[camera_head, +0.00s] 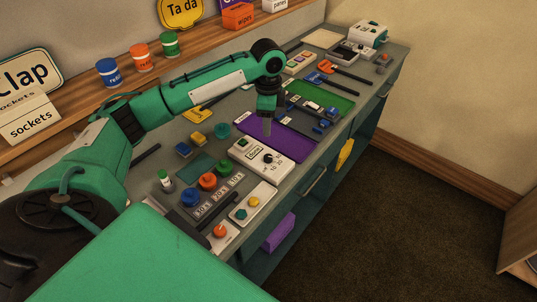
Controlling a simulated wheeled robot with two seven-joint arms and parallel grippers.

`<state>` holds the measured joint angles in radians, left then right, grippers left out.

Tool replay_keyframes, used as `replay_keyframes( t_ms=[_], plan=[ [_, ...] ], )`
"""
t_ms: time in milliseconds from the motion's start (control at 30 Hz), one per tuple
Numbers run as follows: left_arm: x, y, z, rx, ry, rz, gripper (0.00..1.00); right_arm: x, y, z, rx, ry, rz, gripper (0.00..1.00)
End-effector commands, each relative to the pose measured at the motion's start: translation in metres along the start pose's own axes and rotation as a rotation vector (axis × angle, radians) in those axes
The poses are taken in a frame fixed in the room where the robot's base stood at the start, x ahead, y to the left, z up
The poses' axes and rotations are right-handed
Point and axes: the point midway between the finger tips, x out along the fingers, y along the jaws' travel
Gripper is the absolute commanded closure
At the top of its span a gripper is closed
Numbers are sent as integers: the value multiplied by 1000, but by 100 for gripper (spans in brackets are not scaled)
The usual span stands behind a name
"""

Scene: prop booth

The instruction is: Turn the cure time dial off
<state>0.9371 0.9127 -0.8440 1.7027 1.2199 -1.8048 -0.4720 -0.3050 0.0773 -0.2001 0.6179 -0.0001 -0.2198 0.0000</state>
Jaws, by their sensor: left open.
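A white control box (256,170) with a black dial knob (267,157), small printed marks and a green button sits near the bench's front edge. I take the knob for the cure time dial; its lettering and pointer are too small to read surely. My left arm reaches across from the left, and my left gripper (267,128) points down just above and behind the knob, seemingly apart from it. It is open and holds nothing that I can see. My right gripper is out of view.
A purple mat (292,143) and a green tray (328,99) with small parts lie to the right. A shelf with paint jars (141,57) runs behind the bench (379,83).

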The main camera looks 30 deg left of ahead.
Motion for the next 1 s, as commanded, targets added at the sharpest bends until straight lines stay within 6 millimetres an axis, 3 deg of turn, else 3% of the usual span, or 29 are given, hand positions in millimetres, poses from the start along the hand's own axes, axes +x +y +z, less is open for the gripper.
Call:
replay_keyframes(
  t_ms=[67,267,700,1000],
  plan=[
    [7,0,0,0,0,0,51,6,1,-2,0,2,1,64],
    [26,1,0,0,-3,2,51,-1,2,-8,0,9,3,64],
    [115,1,0,0,-2,2,51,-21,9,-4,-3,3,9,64],
    [142,0,0,1,0,0,51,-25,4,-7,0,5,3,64]
  ],
)
